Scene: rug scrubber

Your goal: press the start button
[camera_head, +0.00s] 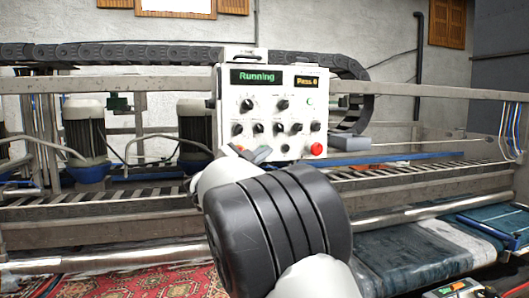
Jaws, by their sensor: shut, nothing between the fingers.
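A white control panel (271,88) stands upright in the middle of the head view. Its left display (256,77) reads "Running" in green, and its right display (306,82) appears to read "Pass: 0". A small green button (310,101), probably the start button, sits at the panel's upper right. A large red button (316,149) is at the lower right, with several black knobs between. My gripper (252,154) shows only in part at the panel's lower left, mostly hidden behind my arm. It is shut and holds nothing visible. It is left of and below the green button; contact with the panel cannot be judged.
The rug scrubber's metal rails (120,207) and roller beds run across the view behind my arm. Motors (84,130) stand at left, and a black cable chain (110,52) passes behind the panel. A patterned red rug (150,283) lies at lower left.

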